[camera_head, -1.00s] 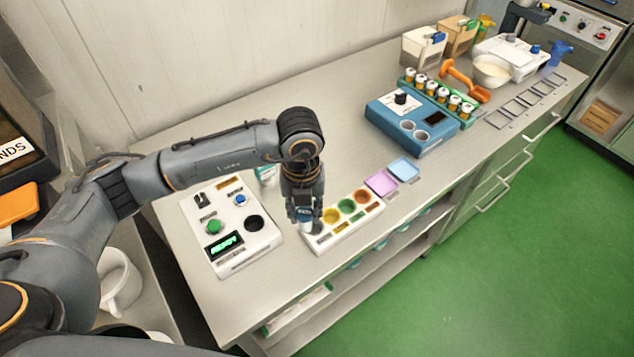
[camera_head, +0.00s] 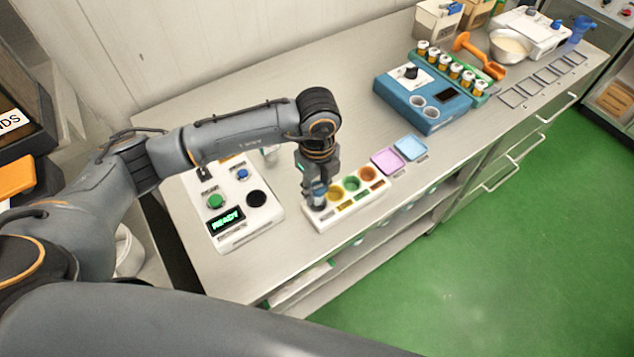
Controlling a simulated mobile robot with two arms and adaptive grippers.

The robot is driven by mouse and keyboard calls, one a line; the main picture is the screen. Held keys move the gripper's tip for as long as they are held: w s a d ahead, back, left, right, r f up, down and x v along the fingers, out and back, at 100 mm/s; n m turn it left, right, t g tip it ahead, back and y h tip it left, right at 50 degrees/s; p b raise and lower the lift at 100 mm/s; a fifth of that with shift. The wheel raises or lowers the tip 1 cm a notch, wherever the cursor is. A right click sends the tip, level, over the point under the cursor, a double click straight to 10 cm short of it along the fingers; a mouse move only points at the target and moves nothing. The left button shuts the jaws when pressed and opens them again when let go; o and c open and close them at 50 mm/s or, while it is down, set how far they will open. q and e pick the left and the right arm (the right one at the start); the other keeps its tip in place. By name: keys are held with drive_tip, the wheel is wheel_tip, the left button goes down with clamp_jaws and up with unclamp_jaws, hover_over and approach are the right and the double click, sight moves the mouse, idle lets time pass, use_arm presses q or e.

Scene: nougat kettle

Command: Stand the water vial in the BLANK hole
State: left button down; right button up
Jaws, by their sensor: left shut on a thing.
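My left gripper (camera_head: 316,182) points down, shut on a small vial with a blue top (camera_head: 319,190). The vial is at the left end of the white rack (camera_head: 345,211). The labels are too small to read, so I cannot confirm which hole is BLANK. My right gripper is out of view.
Left of the rack is a white device (camera_head: 240,235) with a green button, a dark round hole (camera_head: 257,198) and a lit READY display. Pink (camera_head: 388,160) and blue (camera_head: 411,147) trays lie right of the rack. A blue machine (camera_head: 440,117) and vial row stand further right.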

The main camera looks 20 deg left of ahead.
sight(317, 195)
use_arm(q)
drive_tip(key=shift+f+b, duration=0.5)
drive_tip(key=shift+f, duration=0.6)
drive_tip(key=shift+f+b, duration=0.6)
drive_tip(key=shift+b, duration=0.05)
idle(0.7)
drive_tip(key=c, duration=1.3)
unclamp_jaws()
drive_tip(key=shift+o, duration=0.2)
drive_tip(key=shift+r+p, duration=3.7)
drive_tip(key=shift+r, duration=1.85)
